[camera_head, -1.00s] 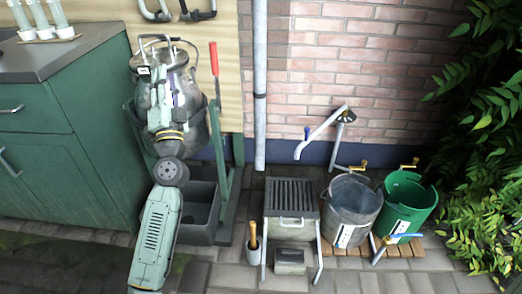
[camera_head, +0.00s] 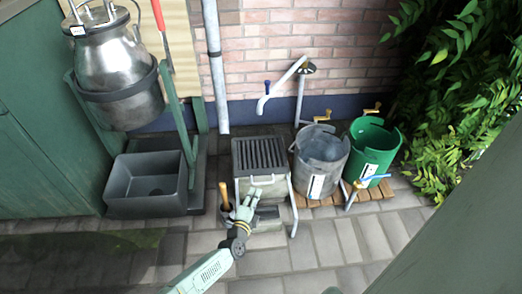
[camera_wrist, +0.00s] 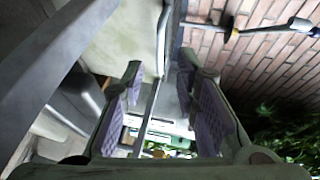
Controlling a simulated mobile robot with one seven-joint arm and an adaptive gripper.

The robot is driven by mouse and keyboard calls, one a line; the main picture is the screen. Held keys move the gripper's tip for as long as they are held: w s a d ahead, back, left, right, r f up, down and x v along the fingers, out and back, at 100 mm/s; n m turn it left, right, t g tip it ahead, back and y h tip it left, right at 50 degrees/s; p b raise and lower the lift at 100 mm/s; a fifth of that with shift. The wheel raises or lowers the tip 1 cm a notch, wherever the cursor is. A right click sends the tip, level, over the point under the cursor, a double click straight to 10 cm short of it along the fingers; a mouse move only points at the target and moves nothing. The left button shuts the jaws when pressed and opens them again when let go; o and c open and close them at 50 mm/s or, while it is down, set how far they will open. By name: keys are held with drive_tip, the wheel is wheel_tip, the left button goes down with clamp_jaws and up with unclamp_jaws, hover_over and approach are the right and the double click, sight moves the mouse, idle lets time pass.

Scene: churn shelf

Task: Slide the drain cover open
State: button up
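A dark slatted grate, which looks like the drain cover (camera_head: 259,153), lies on top of a pale metal stand (camera_head: 291,190) below the wall tap. My gripper (camera_head: 253,193) is low in front of the stand, by its upper front face, and hides part of it, including most of the handle there. In the wrist view my gripper (camera_wrist: 165,105) is open, its two purple-padded fingers apart. A thin pale bar (camera_wrist: 150,112) shows in the gap between them. I cannot tell whether it lies between the fingers or behind them, or whether anything is touched.
A grey bucket (camera_head: 320,163) and a green bucket (camera_head: 373,152) stand right of the stand on a wooden slat base. A cup with a wooden-handled tool (camera_head: 224,196) is close left of my gripper. A dark basin (camera_head: 150,187) and steel churn (camera_head: 115,75) are further left. Paving in front is clear.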

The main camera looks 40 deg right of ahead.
sight(261, 183)
drive_tip(key=b+x, duration=0.1)
drive_tip(key=x, duration=0.7)
drive_tip(key=shift+w+d+b, duration=0.25)
drive_tip(key=shift+b, duration=0.15)
drive_tip(key=shift+c, duration=0.2)
clamp_jaws()
